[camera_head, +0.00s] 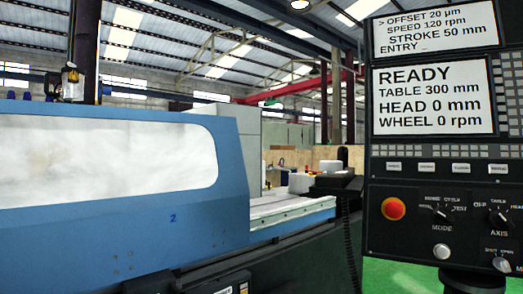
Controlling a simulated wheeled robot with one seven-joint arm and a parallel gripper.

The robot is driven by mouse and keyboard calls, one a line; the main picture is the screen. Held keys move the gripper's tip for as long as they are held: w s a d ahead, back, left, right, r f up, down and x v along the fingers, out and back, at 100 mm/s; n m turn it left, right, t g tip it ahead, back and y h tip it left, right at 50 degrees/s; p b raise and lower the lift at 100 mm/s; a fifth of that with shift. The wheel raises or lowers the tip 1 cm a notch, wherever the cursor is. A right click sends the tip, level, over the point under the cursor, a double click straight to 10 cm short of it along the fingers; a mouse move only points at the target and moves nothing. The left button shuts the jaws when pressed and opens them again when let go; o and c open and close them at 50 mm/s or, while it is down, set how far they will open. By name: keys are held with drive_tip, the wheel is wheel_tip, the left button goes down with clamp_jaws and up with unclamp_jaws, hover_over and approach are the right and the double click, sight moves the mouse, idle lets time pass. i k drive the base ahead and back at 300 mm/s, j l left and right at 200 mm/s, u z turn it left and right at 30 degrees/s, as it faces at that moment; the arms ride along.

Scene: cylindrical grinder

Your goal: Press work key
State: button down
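The control panel (377,215) of the grinder stands at the right in the head view. A row of small light keys with labels too small to read runs across it: one key (395,167) at the left, two in the middle (427,167) (461,168), and one at the right (498,169). I cannot tell which of them is the work key. The lower screen (432,97) reads READY, TABLE 300 mm, HEAD 0 mm, WHEEL 0 rpm. The upper screen (435,32) shows offset, speed, stroke and an ENTRY line. My gripper is not in view.
A red round button (393,208), a MODE knob (442,212), an AXIS knob (498,216) and a silver button (441,251) sit below the keys. The blue grinder housing (200,235) with its window (100,155) fills the left. A cable (351,240) hangs beside the panel.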

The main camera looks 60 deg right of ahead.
sight(423, 167)
drive_tip(key=k+z, duration=0.1)
drive_tip(key=z, duration=0.25)
drive_tip(key=l+z, duration=0.1)
drive_tip(key=z, duration=0.3)
drive_tip(key=k+l+z, duration=0.1)
drive_tip(key=z, duration=0.25)
drive_tip(key=k+l+z, duration=0.25)
drive_tip(key=l, duration=0.15)
drive_tip(key=l+z, duration=0.2)
drive_tip(key=l, duration=0.25)
drive_tip(key=k+l+z, duration=0.25)
drive_tip(key=l, duration=0.2)
drive_tip(key=l+z, duration=0.25)
drive_tip(key=l, duration=0.85)
drive_tip(key=k+l, duration=0.1)
drive_tip(key=l, duration=0.55)
